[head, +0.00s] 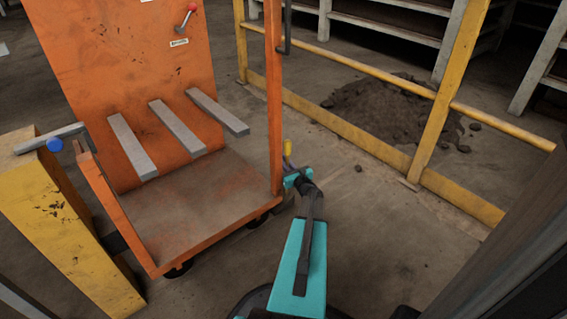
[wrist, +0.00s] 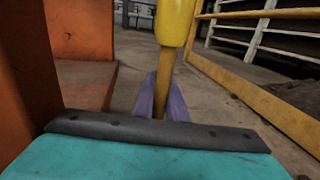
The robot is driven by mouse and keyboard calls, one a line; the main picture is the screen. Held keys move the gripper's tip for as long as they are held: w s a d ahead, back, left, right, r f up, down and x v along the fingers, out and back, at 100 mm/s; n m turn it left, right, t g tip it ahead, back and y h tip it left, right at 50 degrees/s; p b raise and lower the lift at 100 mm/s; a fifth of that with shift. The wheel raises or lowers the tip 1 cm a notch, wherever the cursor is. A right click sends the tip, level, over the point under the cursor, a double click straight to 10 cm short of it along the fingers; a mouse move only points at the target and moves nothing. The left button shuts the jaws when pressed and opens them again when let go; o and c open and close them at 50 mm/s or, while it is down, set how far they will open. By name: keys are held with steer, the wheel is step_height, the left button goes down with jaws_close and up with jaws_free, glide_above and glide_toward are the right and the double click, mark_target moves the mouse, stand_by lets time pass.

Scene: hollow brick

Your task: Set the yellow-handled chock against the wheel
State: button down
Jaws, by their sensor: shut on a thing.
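The yellow handle (head: 287,148) of the chock stands upright beside the right front post of the orange cart. My gripper (head: 291,177) is shut on the handle's stem, low beside the cart's right side. In the wrist view the thick yellow grip (wrist: 175,22) rises at top centre, and its narrower stem passes down between my purple fingers (wrist: 161,98). The chock's block is hidden in both views. A dark wheel (head: 259,221) shows under the cart's right edge, near my arm; another wheel (head: 178,268) shows under the front corner.
The orange cart (head: 200,205) has a flat deck and grey bars. A yellow post (head: 65,225) stands at its left. A yellow railing (head: 350,133) runs along the right, with a dark rubble heap (head: 385,108) behind it. Bare floor (head: 365,225) lies between cart and railing.

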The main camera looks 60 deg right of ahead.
steer(key=shift+f+b, duration=0.7)
steer(key=shift+f, duration=0.55)
steer(key=c, duration=1.8)
jaws_free()
steer(key=shift+f, duration=0.1)
steer(key=shift+o, duration=0.2)
steer(key=p+v, duration=0.3)
steer(key=v, duration=0.9)
steer(key=shift+p, duration=0.4)
steer(key=shift+s, duration=0.2)
